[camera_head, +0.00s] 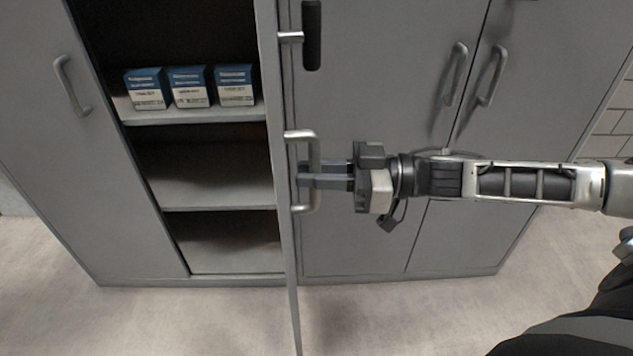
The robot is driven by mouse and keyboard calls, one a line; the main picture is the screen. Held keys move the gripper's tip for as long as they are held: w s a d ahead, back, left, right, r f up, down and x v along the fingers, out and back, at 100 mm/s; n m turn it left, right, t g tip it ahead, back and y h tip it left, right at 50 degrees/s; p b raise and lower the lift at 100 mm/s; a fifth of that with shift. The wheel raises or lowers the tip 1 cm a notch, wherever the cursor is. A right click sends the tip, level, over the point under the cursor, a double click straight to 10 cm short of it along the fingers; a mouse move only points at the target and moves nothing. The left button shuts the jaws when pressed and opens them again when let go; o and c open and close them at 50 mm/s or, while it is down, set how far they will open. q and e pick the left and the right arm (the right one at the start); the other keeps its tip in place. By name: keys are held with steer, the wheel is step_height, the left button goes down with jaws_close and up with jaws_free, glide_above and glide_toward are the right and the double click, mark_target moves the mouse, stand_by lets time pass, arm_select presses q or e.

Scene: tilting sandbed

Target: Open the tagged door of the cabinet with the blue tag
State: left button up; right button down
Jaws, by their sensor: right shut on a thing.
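A grey cabinet (185,278) stands at the left with its right-hand door (284,235) swung out toward me, seen almost edge-on. The door's silver bar handle (315,145) is on the face turned to the right. My right gripper (306,178) reaches in from the right and is shut on this handle. Its fingers lie across the bar's middle. The cabinet's left door (30,100) is closed. No blue tag shows in this view; the open door's outer face is strongly foreshortened. My left gripper is not in view.
Three blue-and-white boxes (189,87) stand on the cabinet's upper shelf (195,117); the shelves below look empty. A black grip (312,35) sticks out above the handle. A second cabinet (375,100) with closed doors stands to the right. The floor (210,325) in front is clear.

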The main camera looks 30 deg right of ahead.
steer(key=shift+d, duration=0.3)
steer(key=c, duration=1.7)
jaws_free()
steer(key=shift+w, duration=0.1)
steer(key=p+v, duration=0.1)
steer(key=v, duration=1.5)
